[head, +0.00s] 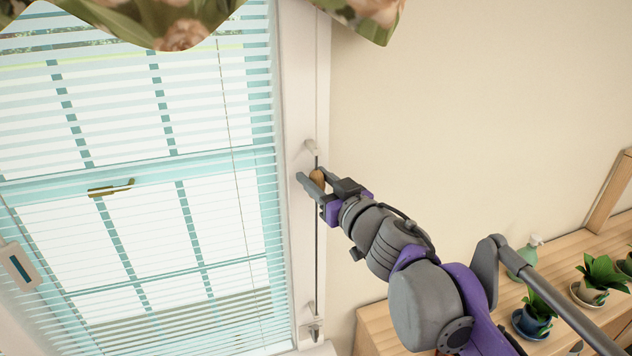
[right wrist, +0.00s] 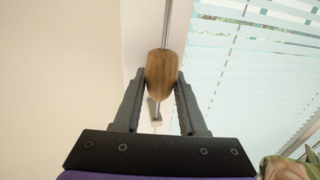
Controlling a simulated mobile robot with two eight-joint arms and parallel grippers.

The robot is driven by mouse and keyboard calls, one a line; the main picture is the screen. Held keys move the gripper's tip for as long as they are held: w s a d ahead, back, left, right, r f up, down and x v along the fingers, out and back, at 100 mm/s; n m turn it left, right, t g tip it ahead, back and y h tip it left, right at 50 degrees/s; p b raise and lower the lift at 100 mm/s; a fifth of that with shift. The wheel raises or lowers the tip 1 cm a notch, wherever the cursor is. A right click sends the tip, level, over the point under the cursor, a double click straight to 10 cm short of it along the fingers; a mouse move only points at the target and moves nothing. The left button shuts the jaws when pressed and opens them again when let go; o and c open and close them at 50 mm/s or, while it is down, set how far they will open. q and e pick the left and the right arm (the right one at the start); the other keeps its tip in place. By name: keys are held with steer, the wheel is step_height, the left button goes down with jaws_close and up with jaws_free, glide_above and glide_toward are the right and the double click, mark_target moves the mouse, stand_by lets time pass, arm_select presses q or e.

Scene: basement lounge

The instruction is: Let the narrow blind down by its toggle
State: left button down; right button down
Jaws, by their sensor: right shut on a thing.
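The wooden toggle (head: 317,180) hangs on a dark cord (head: 317,240) along the white window frame. My right gripper (head: 311,183) is shut on the toggle, and the right wrist view shows the toggle (right wrist: 161,72) between both fingertips, with the cord running out at either end. The white slatted blind (head: 140,170) covers the window left of the cord, its slats spread down past the bottom of the head view. In the right wrist view the blind (right wrist: 255,75) is at the right. My left gripper is not in view.
A floral valance (head: 160,18) hangs over the window top. A small bracket (head: 311,147) sits just above the toggle, and a cord fitting (head: 314,328) is low on the frame. A wooden shelf (head: 375,325) with potted plants (head: 600,275) and a green bottle (head: 527,255) stands at the right.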

steer(key=shift+r, duration=0.3)
steer(key=shift+c, duration=2.2)
jaws_free()
steer(key=shift+f, duration=0.1)
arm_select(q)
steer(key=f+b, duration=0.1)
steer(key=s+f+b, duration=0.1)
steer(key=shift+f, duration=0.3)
arm_select(e)
steer(key=v, duration=1)
steer(key=shift+s+d, duration=0.2)
steer(key=shift+s, duration=0.15)
